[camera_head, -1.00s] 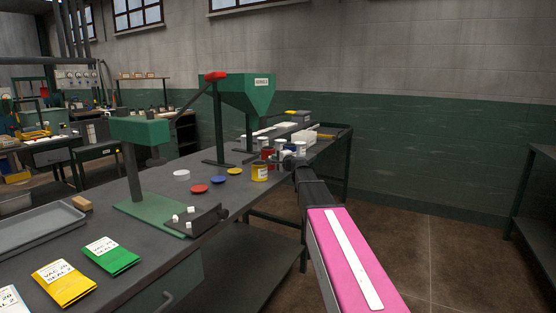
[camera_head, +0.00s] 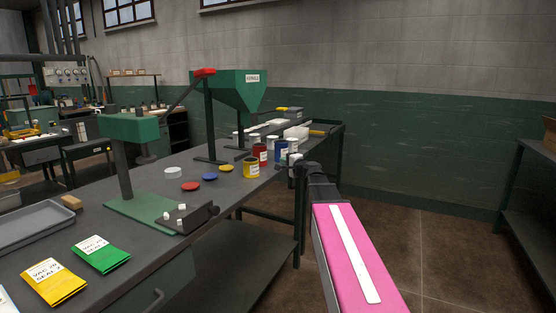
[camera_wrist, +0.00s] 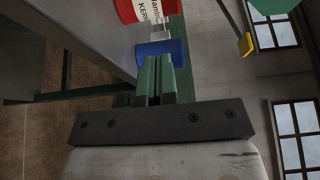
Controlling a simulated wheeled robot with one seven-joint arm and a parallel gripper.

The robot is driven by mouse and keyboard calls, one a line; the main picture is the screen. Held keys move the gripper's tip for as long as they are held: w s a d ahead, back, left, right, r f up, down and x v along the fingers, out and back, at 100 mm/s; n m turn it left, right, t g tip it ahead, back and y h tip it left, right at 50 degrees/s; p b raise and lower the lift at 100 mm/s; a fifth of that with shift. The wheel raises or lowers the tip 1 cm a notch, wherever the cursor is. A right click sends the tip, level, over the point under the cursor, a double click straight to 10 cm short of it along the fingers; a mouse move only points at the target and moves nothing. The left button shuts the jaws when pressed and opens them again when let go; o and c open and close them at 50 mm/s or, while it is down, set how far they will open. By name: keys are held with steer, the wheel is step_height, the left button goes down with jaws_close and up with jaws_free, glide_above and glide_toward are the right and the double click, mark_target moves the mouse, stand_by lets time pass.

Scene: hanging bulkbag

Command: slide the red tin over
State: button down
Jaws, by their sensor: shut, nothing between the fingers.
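The red tin (camera_head: 260,154) stands upright on the bench between a yellow tin (camera_head: 251,168) and a blue tin (camera_head: 281,152). In the wrist view the red tin (camera_wrist: 143,10) is at the top edge, partly cut off, with part of a label showing. The blue tin (camera_wrist: 175,47) is just ahead of my fingertips there. My gripper (camera_head: 293,157) is at the bench's right edge, right of the tins. In the wrist view my green fingers (camera_wrist: 154,62) are shut and empty. They are apart from the red tin; whether they touch the blue one, I cannot tell.
Red (camera_head: 190,186), blue (camera_head: 209,177) and yellow (camera_head: 227,168) lids lie left of the tins. A green hopper (camera_head: 228,92) on a stand rises behind them. Several white containers crowd the bench behind the tins. Open floor lies right of the bench.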

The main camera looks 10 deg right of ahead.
steer(key=s, duration=0.1)
glide_toward(262, 152)
steer(key=shift+m+h, duration=0.3)
steer(key=shift+h, duration=0.1)
steer(key=x, duration=0.7)
steer(key=shift+w+a+r, duration=0.1)
steer(key=shift+w+a, duration=0.05)
steer(key=shift+a, duration=0.1)
steer(key=x, duration=1.1)
steer(key=shift+w+r, duration=0.2)
steer(key=shift+s, duration=0.1)
steer(key=shift+s, duration=0.1)
